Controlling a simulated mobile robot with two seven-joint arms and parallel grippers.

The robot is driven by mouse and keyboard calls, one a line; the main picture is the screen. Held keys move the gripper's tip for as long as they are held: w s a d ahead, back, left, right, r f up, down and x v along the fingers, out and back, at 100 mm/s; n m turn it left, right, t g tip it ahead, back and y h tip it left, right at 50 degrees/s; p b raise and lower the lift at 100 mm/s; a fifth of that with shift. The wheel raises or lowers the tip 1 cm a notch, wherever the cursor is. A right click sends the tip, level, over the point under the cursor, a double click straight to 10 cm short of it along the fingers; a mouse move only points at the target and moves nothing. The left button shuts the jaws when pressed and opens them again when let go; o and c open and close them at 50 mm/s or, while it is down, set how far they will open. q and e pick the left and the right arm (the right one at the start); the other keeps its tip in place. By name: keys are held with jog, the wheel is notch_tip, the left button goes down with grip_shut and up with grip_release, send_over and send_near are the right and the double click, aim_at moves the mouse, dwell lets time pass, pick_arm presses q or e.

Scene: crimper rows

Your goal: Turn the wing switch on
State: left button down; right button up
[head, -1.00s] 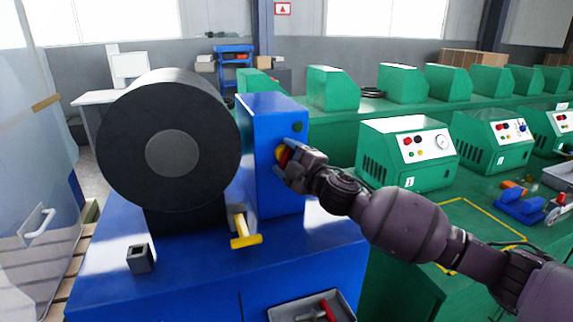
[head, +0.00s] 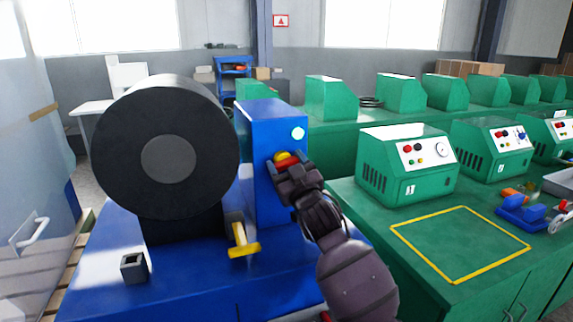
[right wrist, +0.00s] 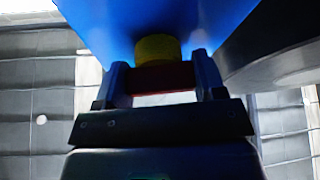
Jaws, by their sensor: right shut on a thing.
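The wing switch (head: 285,158) is a red handle on a yellow round base, on the side face of the blue box (head: 262,190). My right gripper (head: 287,166) is at the switch, its fingers partly hiding it. In the right wrist view, the two fingers stand on either side of the red handle (right wrist: 162,78), below the yellow base (right wrist: 157,48), and are shut on it. A round lamp (head: 298,134) above the switch glows pale white-green. My left gripper is not in view.
A large black roller (head: 205,150) stands left of the box. A yellow T-handle (head: 243,243) and a small grey square socket (head: 134,267) are on the blue bench. Green machines (head: 405,165) stand right, near a yellow-outlined free area (head: 460,243).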

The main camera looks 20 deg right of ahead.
jog(key=shift+m+h, duration=1)
jog(key=shift+m, duration=1)
jog(key=shift+m+p, duration=0.3)
jog(key=shift+m, duration=0.1)
jog(key=o, duration=0.9)
jog(key=v, duration=1)
jog(key=shift+s+a+f, duration=0.15)
jog(key=shift+s+f, duration=0.05)
jog(key=shift+s, duration=0.15)
